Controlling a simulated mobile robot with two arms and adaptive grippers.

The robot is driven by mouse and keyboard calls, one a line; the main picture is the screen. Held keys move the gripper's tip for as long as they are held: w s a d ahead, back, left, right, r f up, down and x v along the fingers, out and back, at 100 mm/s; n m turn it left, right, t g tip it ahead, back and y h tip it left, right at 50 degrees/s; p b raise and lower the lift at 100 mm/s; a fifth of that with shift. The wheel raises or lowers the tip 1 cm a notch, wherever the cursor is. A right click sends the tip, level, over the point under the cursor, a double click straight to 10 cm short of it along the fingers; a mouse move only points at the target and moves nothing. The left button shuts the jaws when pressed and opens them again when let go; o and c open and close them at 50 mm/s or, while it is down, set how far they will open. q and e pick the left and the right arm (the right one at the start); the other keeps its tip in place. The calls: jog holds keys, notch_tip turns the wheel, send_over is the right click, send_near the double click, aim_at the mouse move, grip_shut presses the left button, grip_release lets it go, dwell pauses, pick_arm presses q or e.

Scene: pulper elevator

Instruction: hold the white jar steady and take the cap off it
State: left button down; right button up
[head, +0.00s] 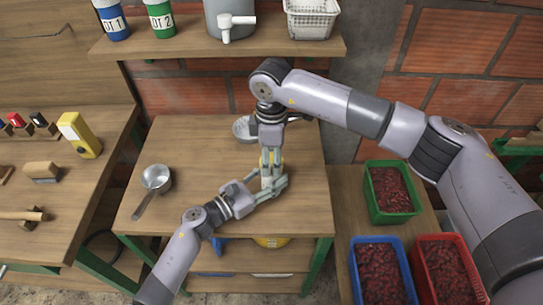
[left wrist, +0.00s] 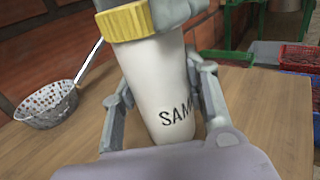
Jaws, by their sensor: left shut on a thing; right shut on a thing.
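The white jar (left wrist: 158,85) with black lettering stands between the fingers of my left gripper (left wrist: 165,100), which is shut on its body. The yellow cap (left wrist: 124,23) sits at the top of the jar in the left wrist view. My right gripper (head: 270,158) comes down from above and is shut on the cap. In the head view, my left gripper (head: 270,185) reaches in from the lower left, and the fingers hide most of the jar. From these frames I cannot tell whether the cap is loose on the jar.
A strainer (left wrist: 47,104) lies behind the jar on the wooden table (head: 200,135). A metal saucepan (head: 156,178) is at the table's left. Green (head: 391,215), blue (head: 358,280) and red (head: 468,245) crates of dark red fruit stand at the right. A shelf (head: 185,45) runs above.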

jog(key=c, duration=0.5)
jog(key=shift+o, duration=0.2)
jog(key=n, duration=2)
jog(key=shift+n, duration=0.4)
jog(key=n, duration=0.4)
jog(key=shift+r, duration=0.1)
jog(key=n, duration=0.9)
jog(key=shift+n, duration=0.4)
jog(key=n, duration=1.1)
jog(key=shift+n, duration=0.4)
jog(key=n, duration=0.7)
jog(key=shift+n, duration=0.3)
